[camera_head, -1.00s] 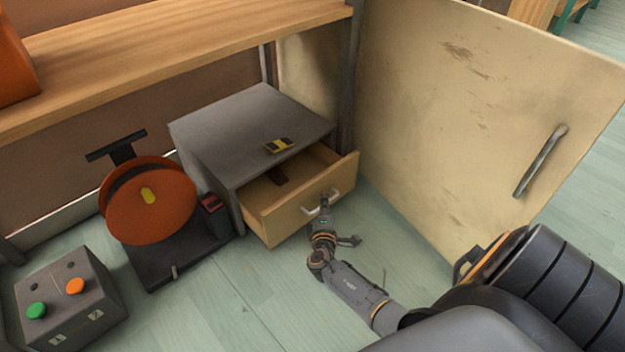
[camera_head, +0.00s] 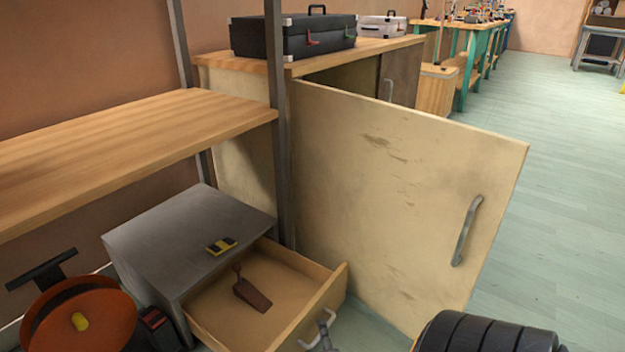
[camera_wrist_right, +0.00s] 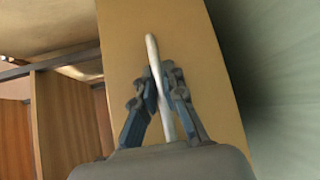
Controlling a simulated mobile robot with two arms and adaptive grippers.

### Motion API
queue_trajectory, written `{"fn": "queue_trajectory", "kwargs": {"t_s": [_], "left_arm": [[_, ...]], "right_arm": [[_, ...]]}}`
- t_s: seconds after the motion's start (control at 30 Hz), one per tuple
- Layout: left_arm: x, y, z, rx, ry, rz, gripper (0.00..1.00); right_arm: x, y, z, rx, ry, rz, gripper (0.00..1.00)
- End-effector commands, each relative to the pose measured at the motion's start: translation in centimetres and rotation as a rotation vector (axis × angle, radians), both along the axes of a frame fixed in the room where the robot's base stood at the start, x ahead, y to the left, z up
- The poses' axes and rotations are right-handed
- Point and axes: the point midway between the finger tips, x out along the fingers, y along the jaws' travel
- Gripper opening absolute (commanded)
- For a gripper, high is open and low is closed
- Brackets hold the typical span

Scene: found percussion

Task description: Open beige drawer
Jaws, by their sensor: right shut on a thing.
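The beige drawer (camera_head: 325,300) is pulled well out of a grey cabinet (camera_head: 180,240) on the floor. A brown, flat tool-like item (camera_head: 250,290) lies inside it. My right gripper (camera_head: 322,340) is at the drawer's pale handle (camera_head: 328,322), near the bottom edge of the head view. In the right wrist view, the fingers (camera_wrist_right: 162,88) are closed around the handle bar (camera_wrist_right: 154,60), against the beige drawer front (camera_wrist_right: 200,70). My left gripper is not in view.
An open beige cabinet door (camera_head: 400,200) with a metal handle stands right of the drawer. A wooden shelf (camera_head: 120,140) is above left. A yellow-black item (camera_head: 221,246) lies on the grey cabinet. An orange round device (camera_head: 75,325) stands left. Open floor is at right.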

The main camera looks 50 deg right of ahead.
Motion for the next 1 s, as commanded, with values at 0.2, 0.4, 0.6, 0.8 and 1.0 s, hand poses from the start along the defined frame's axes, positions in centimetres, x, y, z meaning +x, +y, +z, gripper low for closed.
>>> {"fn": "queue_trajectory", "kwargs": {"t_s": [0.2, 0.4, 0.6, 0.8, 1.0], "left_arm": [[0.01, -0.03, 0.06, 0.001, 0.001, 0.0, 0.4], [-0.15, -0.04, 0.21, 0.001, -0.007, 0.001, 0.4], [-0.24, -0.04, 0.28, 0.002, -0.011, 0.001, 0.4], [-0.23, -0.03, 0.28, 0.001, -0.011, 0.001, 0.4], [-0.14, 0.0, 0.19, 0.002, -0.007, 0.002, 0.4]], "right_arm": [[-1.13, -0.23, -0.01, -0.002, 0.001, -0.003, 0.0], [-1.29, -0.27, 0.0, -0.002, 0.0, -0.004, 0.0], [-1.29, -0.28, 0.0, -0.002, 0.0, -0.004, 0.0], [-1.25, -0.24, 0.0, -0.001, 0.001, -0.003, 0.34], [-1.23, -0.17, 0.0, 0.0, 0.0, -0.002, 0.34]]}}
